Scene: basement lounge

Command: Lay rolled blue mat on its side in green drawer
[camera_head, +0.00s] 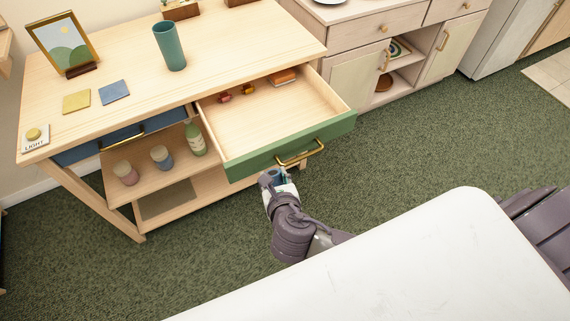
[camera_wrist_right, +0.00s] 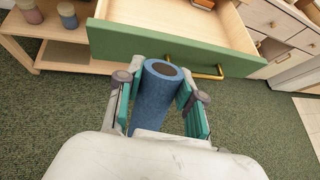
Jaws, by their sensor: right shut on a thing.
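The rolled blue mat (camera_wrist_right: 153,100) stands between the teal-padded fingers of my right gripper (camera_wrist_right: 160,90) in the right wrist view, its round open end toward the drawer. In the head view my right gripper (camera_head: 279,180) is just in front of and below the green drawer's front, near the brass handle; the mat is mostly hidden there. The green drawer (camera_head: 290,146) is pulled open, and its front also shows in the wrist view (camera_wrist_right: 130,45). The mat is outside the drawer. My left gripper is not in view.
Inside the drawer lie small red items (camera_head: 224,97) and an orange-brown block (camera_head: 283,77) at the back; its front part is bare. The brass handle (camera_head: 300,154) sticks out. Jars (camera_head: 161,157) and a green bottle (camera_head: 195,139) stand on the shelf to the left.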

